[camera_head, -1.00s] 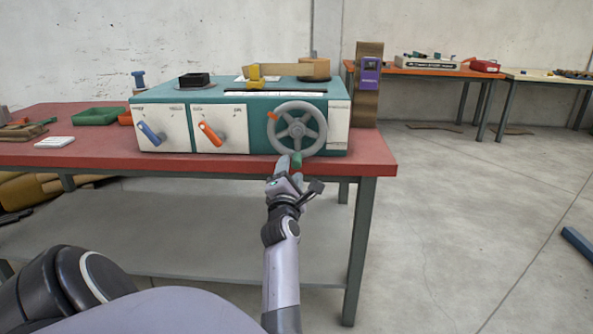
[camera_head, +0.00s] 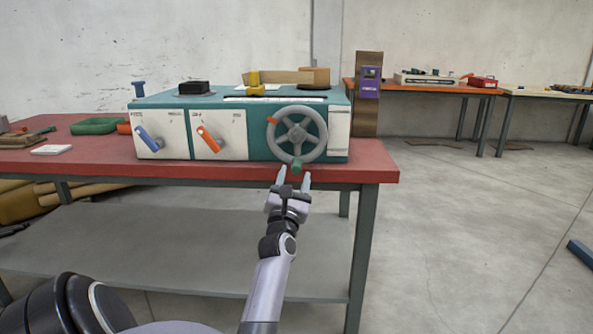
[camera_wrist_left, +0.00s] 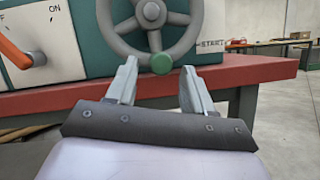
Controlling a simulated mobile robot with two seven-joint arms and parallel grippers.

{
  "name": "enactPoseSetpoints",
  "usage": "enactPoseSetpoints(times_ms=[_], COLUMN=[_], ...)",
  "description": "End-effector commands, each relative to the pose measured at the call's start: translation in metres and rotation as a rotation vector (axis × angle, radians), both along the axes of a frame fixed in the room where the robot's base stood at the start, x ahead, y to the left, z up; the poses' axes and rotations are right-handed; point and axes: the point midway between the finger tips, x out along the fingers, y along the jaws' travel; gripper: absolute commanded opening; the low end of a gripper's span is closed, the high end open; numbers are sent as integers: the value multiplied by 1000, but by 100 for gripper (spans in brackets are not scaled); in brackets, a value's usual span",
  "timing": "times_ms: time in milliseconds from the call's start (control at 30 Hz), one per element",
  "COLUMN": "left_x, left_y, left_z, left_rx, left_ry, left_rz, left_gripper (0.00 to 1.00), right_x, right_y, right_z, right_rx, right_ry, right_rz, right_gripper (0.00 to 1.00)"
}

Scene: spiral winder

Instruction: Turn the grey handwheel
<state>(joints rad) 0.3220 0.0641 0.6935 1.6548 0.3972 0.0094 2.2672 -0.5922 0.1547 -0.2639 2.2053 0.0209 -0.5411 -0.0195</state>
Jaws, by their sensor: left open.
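The grey handwheel (camera_head: 323,133) is on the right of the front of a teal machine (camera_head: 261,118). It has several spokes, a small orange mark at its upper left and a green knob (camera_head: 297,166) at the bottom of its rim. The handwheel also shows in the left wrist view (camera_wrist_left: 190,35), with the green knob (camera_wrist_left: 161,63) at its bottom. My left gripper (camera_head: 294,176) is open, just below and in front of the knob. In the left wrist view its two fingers (camera_wrist_left: 157,82) stand either side of the knob's line, apart from it. My right gripper is not in view.
The machine stands on a red table (camera_head: 367,170). A blue lever (camera_head: 150,138) and an orange lever (camera_head: 209,138) are on its white panels. A green tray (camera_head: 95,126) lies at the left. Open floor lies to the right of the table.

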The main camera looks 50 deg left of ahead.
Motion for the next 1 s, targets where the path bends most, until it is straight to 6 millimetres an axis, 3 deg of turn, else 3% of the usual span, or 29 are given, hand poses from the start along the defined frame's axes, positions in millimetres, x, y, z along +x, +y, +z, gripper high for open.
enactPoseSetpoints(times_ms=[300,667,800,833,1000], left_x=[25,27,27,27,27], left_y=[23,26,25,25,25], left_z=[13,15,14,14,14], left_rx=[1,1,1,1,-1], left_ry=[2,2,2,2,0], left_rz=[1,1,1,1,1], left_gripper=[52,52,6,0,0], right_x=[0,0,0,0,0], right_y=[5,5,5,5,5], right_z=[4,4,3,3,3], right_rx=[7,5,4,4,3], right_ry=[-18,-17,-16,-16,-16], right_rz=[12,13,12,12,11], right_gripper=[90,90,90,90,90])
